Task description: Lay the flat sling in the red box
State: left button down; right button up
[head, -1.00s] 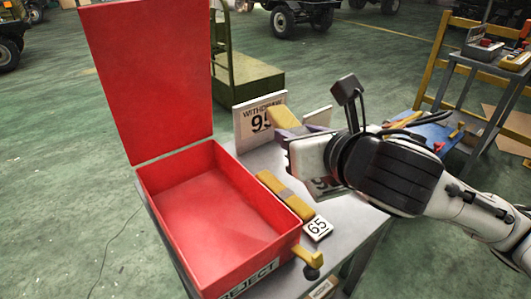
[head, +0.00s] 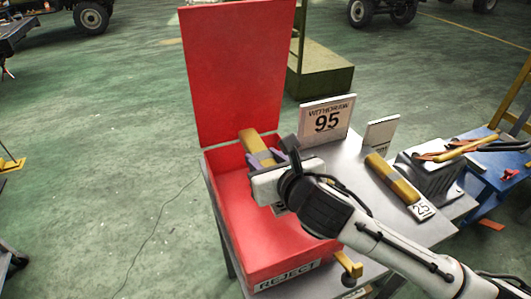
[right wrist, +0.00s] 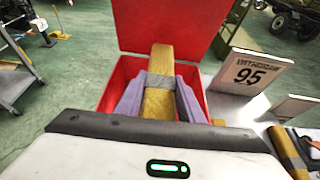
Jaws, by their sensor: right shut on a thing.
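The red box (head: 238,215) stands on the grey table with its tall lid (head: 235,75) raised at the back and a REJECT label on its front. My right gripper (head: 279,157) is shut on a folded yellow flat sling (head: 255,146) with a grey band. The sling is over the back part of the box's opening. In the right wrist view the sling (right wrist: 158,68) lies between the lavender fingers (right wrist: 159,103), pointing toward the lid. Its height above the box floor is hard to tell. My left gripper is not in view.
Another yellow sling (head: 390,177) with a 25 tag (head: 421,211) lies on the table (head: 365,217) right of the box. A WITHDRAW 95 sign (head: 327,121) and a smaller plate (head: 381,134) stand behind it. A yellow clamp (head: 348,266) sits at the box's front right corner.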

notch_tip(320, 180, down, 3)
jog(key=shift+f, duration=0.15)
notch_tip(320, 180, down, 5)
jog(key=b, duration=0.6)
jog(key=o, duration=1.4)
jog(key=shift+d+f, duration=0.1)
jog(key=v, duration=1)
jog(key=shift+s+r, duration=0.15)
jog(key=shift+r, duration=0.1)
